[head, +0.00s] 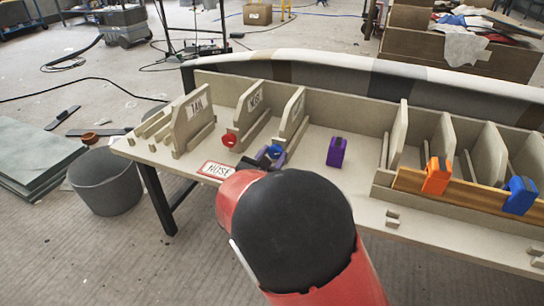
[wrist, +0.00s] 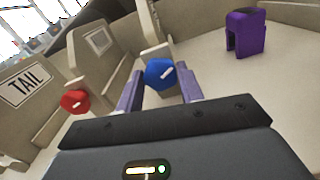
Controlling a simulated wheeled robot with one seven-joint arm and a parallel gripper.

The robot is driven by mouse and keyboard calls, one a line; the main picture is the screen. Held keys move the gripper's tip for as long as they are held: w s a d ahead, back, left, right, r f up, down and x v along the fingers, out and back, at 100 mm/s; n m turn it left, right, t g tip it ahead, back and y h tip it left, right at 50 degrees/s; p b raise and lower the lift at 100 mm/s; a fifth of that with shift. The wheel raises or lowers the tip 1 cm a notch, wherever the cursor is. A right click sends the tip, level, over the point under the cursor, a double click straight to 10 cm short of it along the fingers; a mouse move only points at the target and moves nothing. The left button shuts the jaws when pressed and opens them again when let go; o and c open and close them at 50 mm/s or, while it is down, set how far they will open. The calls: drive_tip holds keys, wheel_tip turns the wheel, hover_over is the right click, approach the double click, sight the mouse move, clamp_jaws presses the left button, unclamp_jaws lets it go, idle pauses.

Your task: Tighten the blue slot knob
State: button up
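The blue slot knob (wrist: 160,73) has a white mark slanting across its face. It sits at the front of a slot with an upright board, right of the red knob (wrist: 74,100). In the head view the blue knob (head: 274,150) is partly hidden by my gripper (head: 271,157). In the wrist view my gripper (wrist: 160,78) is open, with one purple finger to each side of the blue knob. Narrow gaps show between fingers and knob; I cannot tell how far the tips reach along it. The red knob also shows in the head view (head: 229,140).
A purple clamp (head: 336,152) stands on the bench (head: 400,222) right of the knob. An orange clamp (head: 437,175) and a blue clamp (head: 520,195) sit on the wooden strip further right. Upright boards (head: 193,122) flank the slots. A red-edged card (head: 215,170) lies in front.

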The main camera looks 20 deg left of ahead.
drive_tip(key=c, duration=0.3)
drive_tip(key=shift+f+m+b, duration=0.3)
drive_tip(key=shift+m+b, duration=0.3)
drive_tip(key=shift+b, duration=0.45)
drive_tip(key=shift+m+b, duration=0.7)
drive_tip(key=shift+b, duration=0.35)
drive_tip(key=shift+r+m, duration=0.2)
drive_tip(key=shift+m, duration=0.1)
drive_tip(key=o, duration=1)
drive_tip(key=shift+s+r, duration=0.1)
drive_tip(key=shift+s, duration=0.05)
